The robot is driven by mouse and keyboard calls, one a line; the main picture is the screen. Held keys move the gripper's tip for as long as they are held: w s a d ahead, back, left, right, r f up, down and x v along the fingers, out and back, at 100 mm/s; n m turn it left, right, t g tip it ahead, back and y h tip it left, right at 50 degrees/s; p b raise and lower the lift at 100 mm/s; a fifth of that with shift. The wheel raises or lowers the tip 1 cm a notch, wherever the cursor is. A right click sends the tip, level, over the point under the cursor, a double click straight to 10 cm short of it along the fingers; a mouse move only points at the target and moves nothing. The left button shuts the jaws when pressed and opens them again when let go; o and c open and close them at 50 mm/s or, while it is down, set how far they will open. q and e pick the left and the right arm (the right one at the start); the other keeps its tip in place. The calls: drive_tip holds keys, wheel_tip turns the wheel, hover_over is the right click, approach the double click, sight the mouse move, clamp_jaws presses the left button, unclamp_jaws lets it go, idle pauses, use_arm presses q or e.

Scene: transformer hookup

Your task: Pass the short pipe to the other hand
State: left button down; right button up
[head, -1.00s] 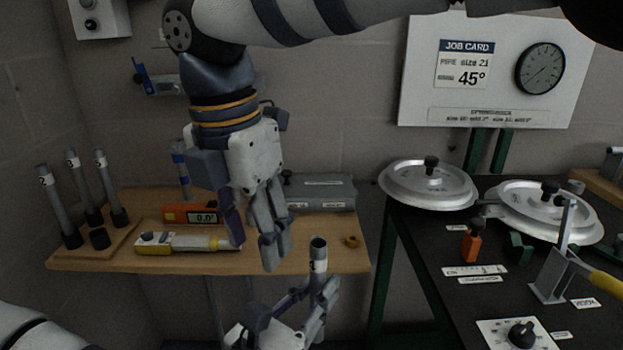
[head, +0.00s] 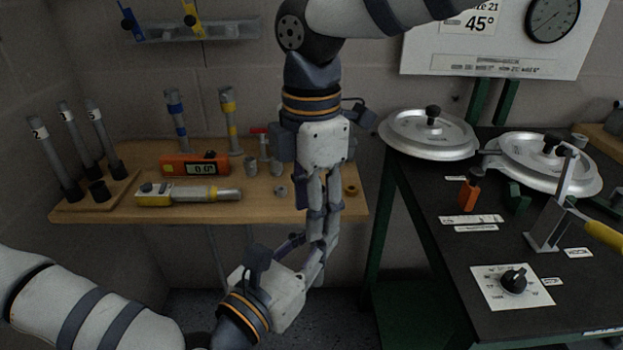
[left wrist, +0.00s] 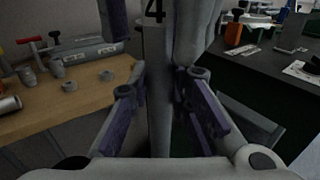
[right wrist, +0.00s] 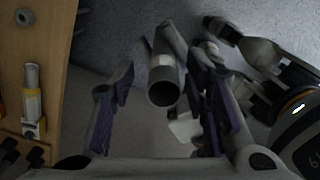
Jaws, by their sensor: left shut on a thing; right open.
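The short pipe is a grey tube marked 4. In the left wrist view the pipe (left wrist: 157,95) stands upright between my left fingers. My left gripper (head: 322,246) is shut on it, reaching up from below in the head view. My right gripper (head: 320,196) points down from above, open, with its fingers around the pipe's upper part. In the right wrist view the pipe's open round end (right wrist: 163,93) faces the camera between the two spread fingers, with a gap on each side. In the head view the fingers hide most of the pipe.
A wooden shelf (head: 252,209) behind holds a rack of upright pipes (head: 58,158), an orange digital level (head: 194,165) and a yellow-grey tool (head: 188,195). A black bench (head: 430,215) with metal lids stands to the right. The floor below the grippers is open.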

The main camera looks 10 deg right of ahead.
drive_tip(key=shift+c, duration=0.4)
clamp_jaws()
use_arm(q)
drive_tip(key=c, duration=1.4)
unclamp_jaws()
